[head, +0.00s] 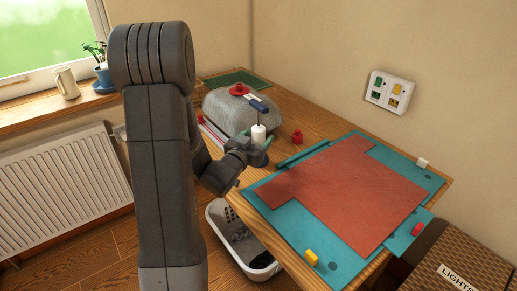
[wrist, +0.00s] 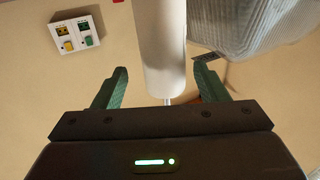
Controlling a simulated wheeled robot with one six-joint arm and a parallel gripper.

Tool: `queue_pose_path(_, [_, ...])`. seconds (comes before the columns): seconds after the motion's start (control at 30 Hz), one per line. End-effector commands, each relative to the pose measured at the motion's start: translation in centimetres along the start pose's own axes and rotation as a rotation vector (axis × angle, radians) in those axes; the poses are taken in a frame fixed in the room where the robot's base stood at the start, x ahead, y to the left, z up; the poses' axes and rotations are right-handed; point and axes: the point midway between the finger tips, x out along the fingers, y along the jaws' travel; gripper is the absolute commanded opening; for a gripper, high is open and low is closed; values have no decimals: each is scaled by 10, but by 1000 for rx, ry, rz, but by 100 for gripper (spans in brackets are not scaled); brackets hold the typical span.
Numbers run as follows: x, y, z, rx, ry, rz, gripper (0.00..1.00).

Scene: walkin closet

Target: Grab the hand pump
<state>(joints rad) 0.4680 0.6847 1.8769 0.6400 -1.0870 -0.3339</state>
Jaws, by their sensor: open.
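A white cylinder that looks like the hand pump (head: 258,134) stands upright over the wooden table, in front of a grey bulky bag-like object. In the wrist view the white pump (wrist: 160,45) comes down from the top edge and ends in a thin metal rod. My gripper (head: 254,147) is at the pump with its jaws open. In the wrist view the green fingers of my gripper (wrist: 161,88) stand apart, one on each side of the pump's rod end, with gaps visible. The pump's foot is hidden in the head view.
The grey bulky object (head: 226,112) with a red cap (head: 238,90) lies close behind the pump. A red knob (head: 297,136) stands to its right. A teal mat (head: 285,217) with a red sheet (head: 350,195) covers the near table. A white basket (head: 228,240) sits on the floor below.

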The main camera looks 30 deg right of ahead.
Motion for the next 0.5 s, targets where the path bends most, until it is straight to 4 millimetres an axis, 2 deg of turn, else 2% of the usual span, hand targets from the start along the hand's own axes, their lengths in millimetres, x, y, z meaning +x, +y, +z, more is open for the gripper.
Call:
queue_pose_path(0.1, [20, -4, 0, -1, 1, 1, 67])
queue_pose_path(0.23, [35, -4, 0, 1, 0, 1, 67])
queue_pose_path(0.5, [41, -5, 2, 0, -1, -1, 67])
